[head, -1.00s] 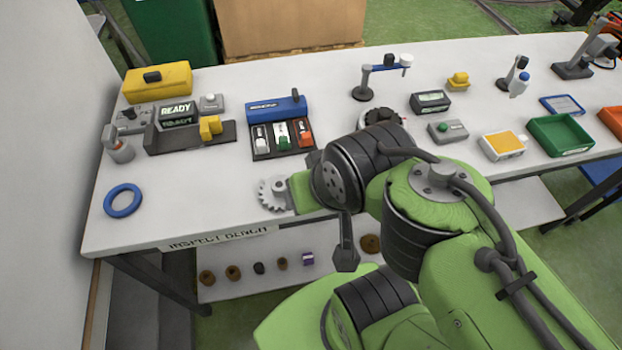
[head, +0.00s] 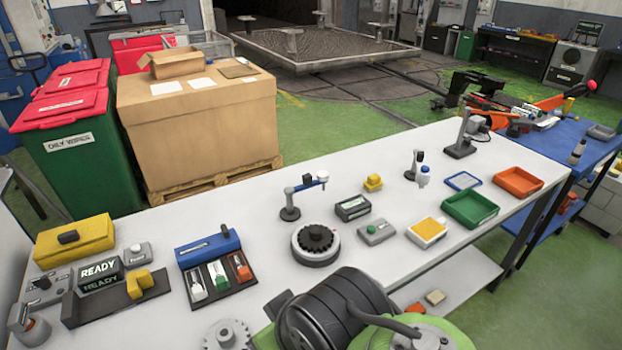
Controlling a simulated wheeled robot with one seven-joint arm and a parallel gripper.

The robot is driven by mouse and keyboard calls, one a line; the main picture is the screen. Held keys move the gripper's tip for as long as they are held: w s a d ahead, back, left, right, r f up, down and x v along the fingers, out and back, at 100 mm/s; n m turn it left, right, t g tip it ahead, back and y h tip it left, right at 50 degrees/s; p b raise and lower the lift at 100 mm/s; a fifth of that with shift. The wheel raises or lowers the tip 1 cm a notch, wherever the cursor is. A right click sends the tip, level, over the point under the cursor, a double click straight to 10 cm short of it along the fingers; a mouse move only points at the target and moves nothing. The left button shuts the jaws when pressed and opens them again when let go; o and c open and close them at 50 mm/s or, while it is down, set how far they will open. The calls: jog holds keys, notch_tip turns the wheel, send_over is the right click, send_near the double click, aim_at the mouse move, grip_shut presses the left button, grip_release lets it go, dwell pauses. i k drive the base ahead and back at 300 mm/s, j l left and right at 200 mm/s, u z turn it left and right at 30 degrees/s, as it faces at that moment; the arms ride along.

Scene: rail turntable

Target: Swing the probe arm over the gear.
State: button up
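The probe arm (head: 307,185) is a thin blue bar on a short grey post with a round dark base (head: 290,214). It points right and ends in a white and dark probe head (head: 322,177). The dark toothed gear (head: 316,239) lies on a round turntable with a pale rim (head: 316,259), in front of the post. The probe head appears behind the gear, not above it. A loose light grey gear (head: 228,334) lies at the bench's front edge, partly cut off. My arm's green and black links fill the bottom middle; my gripper is not visible.
A blue-topped tray (head: 208,246) of small parts and a yellow block fixture (head: 145,284) stand left. A dark grey box (head: 352,208), grey button box (head: 376,231) and green tray (head: 471,208) stand right. Some bare bench surrounds the turntable.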

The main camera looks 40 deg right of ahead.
aim_at(321, 176)
jog(key=z, duration=1.1)
jog(key=l+u, duration=0.4)
jog(key=i+l+u, duration=0.1)
jog(key=l+u, duration=0.25)
jog(key=j, duration=0.1)
